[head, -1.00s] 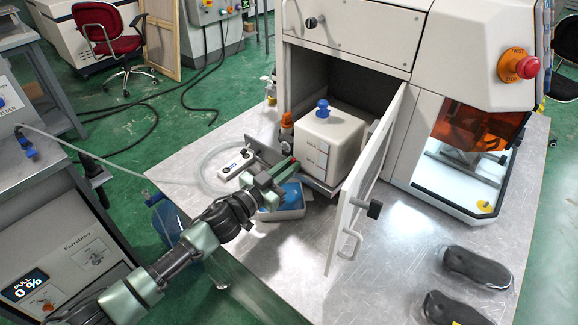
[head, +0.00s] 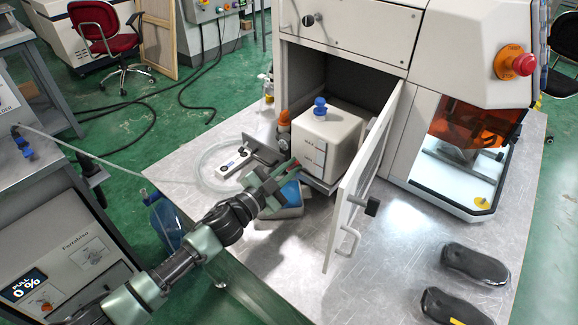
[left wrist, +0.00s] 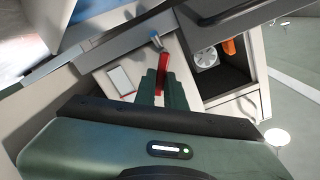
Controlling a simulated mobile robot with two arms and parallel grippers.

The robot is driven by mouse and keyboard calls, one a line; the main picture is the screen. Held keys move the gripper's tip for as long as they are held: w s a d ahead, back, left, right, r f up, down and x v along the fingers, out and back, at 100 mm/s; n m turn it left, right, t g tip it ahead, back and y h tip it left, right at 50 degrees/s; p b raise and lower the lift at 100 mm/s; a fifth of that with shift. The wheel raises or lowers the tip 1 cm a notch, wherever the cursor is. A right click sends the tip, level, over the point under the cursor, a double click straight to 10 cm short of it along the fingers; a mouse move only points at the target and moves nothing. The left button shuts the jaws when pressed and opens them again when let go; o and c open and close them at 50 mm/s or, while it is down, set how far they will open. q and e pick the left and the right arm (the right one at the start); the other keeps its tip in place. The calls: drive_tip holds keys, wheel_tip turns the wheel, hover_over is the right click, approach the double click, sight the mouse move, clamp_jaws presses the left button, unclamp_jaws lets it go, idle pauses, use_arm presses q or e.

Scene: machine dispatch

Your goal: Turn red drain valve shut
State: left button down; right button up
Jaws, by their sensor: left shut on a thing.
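The red drain valve handle (left wrist: 163,72) stands between the fingertips of my left gripper (left wrist: 160,92) in the left wrist view. The gripper is shut on it. In the head view my left gripper (head: 284,178) is at the lower front of the white tank (head: 328,140), just left of the open cabinet door. Only a small bit of red shows there at the fingertips, so the handle's exact angle is hard to tell. My right gripper is not in view.
The open white door (head: 362,190) stands close to the right of my gripper. A blue-topped tray (head: 292,208) lies under it. A clear hose (head: 207,165) and a white device (head: 233,162) lie to the left. Two dark rounded objects (head: 476,264) (head: 455,307) rest at the front right.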

use_arm(q)
drive_tip(key=shift+s+d+f+m, duration=0.1)
drive_tip(key=shift+d+f+m, duration=0.05)
drive_tip(key=shift+m, duration=0.65)
drive_tip(key=c, duration=1.5)
unclamp_jaws()
drive_tip(key=b+v, duration=0.1)
drive_tip(key=v, duration=0.7)
